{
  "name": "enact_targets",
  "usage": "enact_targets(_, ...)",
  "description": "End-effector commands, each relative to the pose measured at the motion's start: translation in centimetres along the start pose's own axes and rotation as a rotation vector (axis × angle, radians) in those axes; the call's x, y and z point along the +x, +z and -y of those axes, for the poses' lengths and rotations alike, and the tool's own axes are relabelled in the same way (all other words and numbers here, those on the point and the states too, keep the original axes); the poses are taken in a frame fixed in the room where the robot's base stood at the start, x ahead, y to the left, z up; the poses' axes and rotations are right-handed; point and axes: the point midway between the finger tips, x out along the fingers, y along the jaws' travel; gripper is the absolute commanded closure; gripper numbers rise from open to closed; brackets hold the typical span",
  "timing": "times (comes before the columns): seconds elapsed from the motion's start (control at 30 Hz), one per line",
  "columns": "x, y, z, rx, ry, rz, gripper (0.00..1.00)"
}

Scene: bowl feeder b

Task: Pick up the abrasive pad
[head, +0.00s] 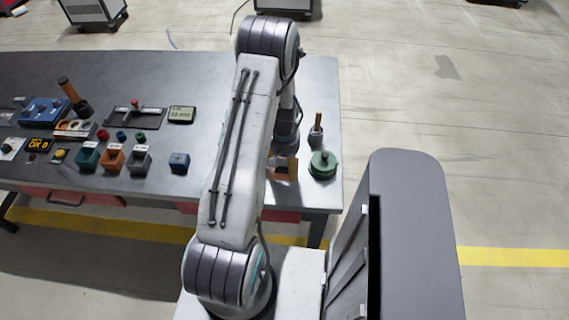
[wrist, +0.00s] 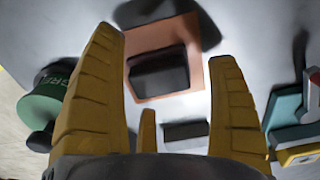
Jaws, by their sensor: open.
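A dark block (wrist: 158,72), which looks like the abrasive pad, lies on a flat orange square (wrist: 193,88) in the wrist view. My gripper (wrist: 164,56) is open and empty, with its yellow fingers either side of the block in the picture. I cannot tell the height between the fingertips and the block.
A smaller dark piece (wrist: 185,131) lies near the fingers.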

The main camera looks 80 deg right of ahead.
Motion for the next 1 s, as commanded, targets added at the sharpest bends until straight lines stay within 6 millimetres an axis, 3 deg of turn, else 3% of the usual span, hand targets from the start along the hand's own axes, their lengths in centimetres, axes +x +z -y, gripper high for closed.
enact_targets(0.3,0.22,-0.01,0.0,0.0,0.0,0.0,0.18)
enact_targets(1.0,0.18,0.0,-0.01,0.0,0.0,0.0,0.81)
